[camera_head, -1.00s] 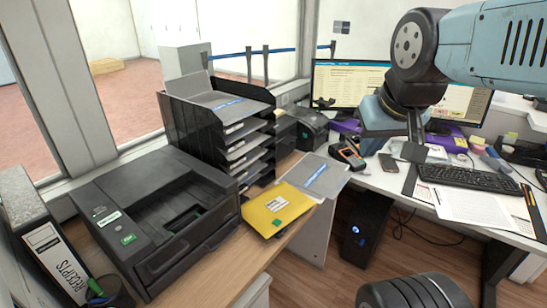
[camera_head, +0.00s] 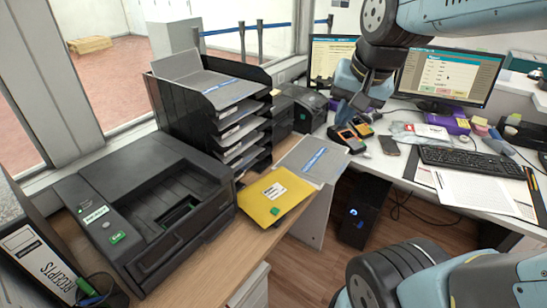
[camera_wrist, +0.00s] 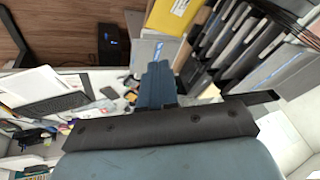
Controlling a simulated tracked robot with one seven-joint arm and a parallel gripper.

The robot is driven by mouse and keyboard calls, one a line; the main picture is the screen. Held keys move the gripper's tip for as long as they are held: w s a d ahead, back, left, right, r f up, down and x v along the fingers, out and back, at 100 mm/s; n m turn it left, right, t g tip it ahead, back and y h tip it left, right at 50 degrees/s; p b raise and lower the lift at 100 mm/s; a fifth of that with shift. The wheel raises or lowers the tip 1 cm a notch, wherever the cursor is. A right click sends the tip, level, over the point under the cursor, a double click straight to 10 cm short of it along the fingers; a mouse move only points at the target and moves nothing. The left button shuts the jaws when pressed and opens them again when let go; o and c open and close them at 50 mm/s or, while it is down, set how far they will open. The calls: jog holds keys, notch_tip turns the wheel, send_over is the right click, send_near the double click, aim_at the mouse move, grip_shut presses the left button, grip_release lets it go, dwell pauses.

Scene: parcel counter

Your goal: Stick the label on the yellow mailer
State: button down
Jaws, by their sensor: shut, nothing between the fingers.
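The yellow mailer (camera_head: 258,206) lies flat at the right end of the wooden counter, beside the black printer. A white printed label (camera_head: 273,190) and a small green square (camera_head: 275,211) show on its face; I cannot tell whether that white piece is the task's label. No other loose label is clear to me. The mailer also shows at the top of the wrist view (camera_wrist: 170,14). My gripper (camera_head: 345,115) is shut and empty, above the desk near the handheld devices, behind and right of the mailer. Its closed fingers show in the wrist view (camera_wrist: 157,82).
A black printer (camera_head: 150,210) fills the counter's left side. A tall letter-tray stack (camera_head: 210,110) stands behind the mailer. A small black device (camera_head: 300,106) and orange-black handhelds (camera_head: 350,137) are near my gripper. A grey folder (camera_head: 312,160) adjoins the mailer.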

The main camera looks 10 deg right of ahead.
jog(key=w+a+f+m+g, duration=0.2)
jog(key=w+a+f+m, duration=0.1)
jog(key=w+f+m, duration=0.3)
jog(key=m+g+h, duration=0.1)
jog(key=m+g, duration=0.1)
jog(key=m, duration=1.3)
send_over(275, 191)
notch_tip(275, 191, down, 18)
jog(key=shift+w+f, duration=0.1)
jog(key=shift+f, duration=3.2)
jog(key=shift+f, duration=1.4)
jog(key=shift+r, duration=0.1)
notch_tip(275, 191, up, 8)
